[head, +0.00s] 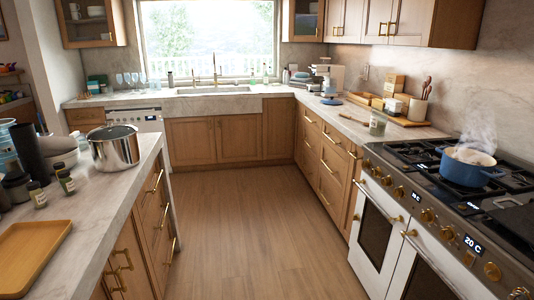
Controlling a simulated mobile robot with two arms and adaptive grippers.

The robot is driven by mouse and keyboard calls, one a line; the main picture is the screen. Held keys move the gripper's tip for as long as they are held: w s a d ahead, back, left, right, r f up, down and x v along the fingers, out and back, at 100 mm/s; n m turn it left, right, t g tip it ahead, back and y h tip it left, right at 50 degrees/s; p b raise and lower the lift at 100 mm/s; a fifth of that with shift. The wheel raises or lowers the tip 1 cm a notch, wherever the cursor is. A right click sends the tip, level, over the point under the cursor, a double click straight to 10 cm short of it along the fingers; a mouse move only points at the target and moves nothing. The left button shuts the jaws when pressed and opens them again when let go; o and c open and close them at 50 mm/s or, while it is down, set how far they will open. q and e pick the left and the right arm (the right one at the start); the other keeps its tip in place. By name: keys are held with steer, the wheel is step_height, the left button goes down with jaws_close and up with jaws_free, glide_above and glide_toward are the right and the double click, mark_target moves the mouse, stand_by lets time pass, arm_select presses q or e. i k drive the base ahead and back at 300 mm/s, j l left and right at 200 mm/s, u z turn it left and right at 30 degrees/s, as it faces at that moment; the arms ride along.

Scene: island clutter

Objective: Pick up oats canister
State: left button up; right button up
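I cannot single out the oats canister for certain. On the island at the left stand a tall dark cylinder (29,152), a bluish clear container (7,150) cut by the picture edge, and small labelled jars (66,181). No readable label says oats. Neither of my grippers is in view.
A steel pot (115,150) and a wooden tray (32,252) sit on the island (100,210). A blue pot (467,169) steams on the stove (420,175). The wooden floor (255,230) between island and stove is clear.

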mark_target(379, 113)
steer(key=i, duration=1.85)
